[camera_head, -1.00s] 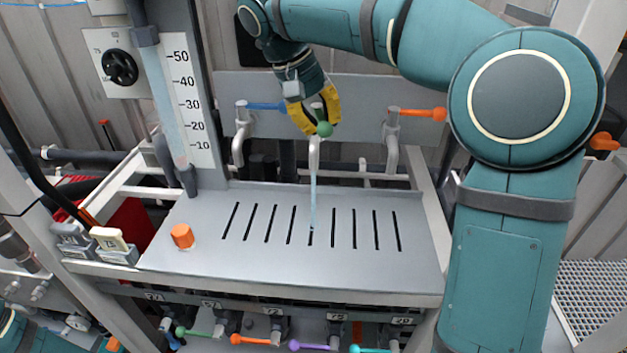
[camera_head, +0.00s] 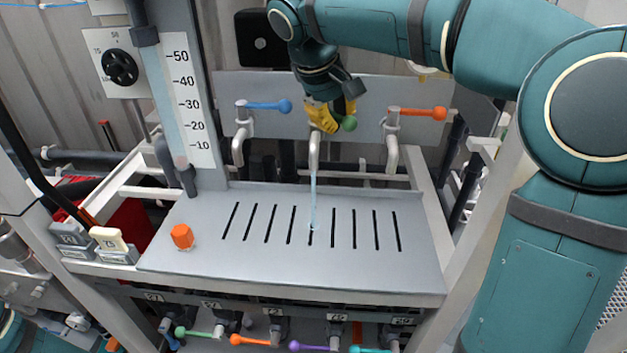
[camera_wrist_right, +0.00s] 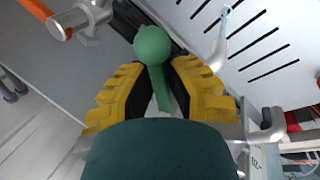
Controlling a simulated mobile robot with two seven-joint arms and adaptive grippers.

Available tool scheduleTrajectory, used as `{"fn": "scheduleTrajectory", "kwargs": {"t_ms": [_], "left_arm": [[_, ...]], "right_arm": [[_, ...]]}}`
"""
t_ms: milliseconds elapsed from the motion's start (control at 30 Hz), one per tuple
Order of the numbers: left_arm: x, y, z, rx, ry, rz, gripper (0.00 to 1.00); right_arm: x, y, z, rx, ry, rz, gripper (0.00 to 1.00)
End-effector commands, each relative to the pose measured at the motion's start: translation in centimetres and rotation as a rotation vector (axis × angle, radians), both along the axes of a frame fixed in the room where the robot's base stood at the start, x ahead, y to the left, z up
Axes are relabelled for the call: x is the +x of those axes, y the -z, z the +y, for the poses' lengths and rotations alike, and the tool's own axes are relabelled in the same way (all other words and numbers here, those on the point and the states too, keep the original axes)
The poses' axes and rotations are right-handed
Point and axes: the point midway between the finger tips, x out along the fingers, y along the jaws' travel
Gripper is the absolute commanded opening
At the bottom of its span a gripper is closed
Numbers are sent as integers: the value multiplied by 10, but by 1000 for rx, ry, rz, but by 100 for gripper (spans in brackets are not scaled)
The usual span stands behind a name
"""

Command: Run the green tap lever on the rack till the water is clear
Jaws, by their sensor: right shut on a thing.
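The green tap lever (camera_head: 349,123) sits on the middle tap of the rack, its ball knob at the right of my right gripper (camera_head: 334,118). In the right wrist view the green lever (camera_wrist_right: 153,62) lies between the yellow fingers of my right gripper (camera_wrist_right: 158,90), which are shut on it. A thin pale-blue stream of water (camera_head: 313,200) runs from the middle spout (camera_head: 314,150) down to the slotted tray (camera_head: 270,270). The stream looks pale blue and see-through. My left gripper is not in view.
A blue lever tap (camera_head: 268,106) stands to the left and an orange lever tap (camera_head: 425,114) to the right. An orange cap (camera_head: 182,237) sits on the tray's left. A level gauge (camera_head: 190,110) rises at the back left. Several coloured levers line the front below the tray.

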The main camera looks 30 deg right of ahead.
Motion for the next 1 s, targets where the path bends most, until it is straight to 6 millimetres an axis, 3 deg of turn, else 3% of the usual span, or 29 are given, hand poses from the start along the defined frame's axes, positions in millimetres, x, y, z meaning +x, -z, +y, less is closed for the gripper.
{"fn": "scheduleTrajectory", "kwargs": {"t_ms": [1000], "left_arm": [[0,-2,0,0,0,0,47]], "right_arm": [[19,-1,-33,0,-705,-2,0]]}}
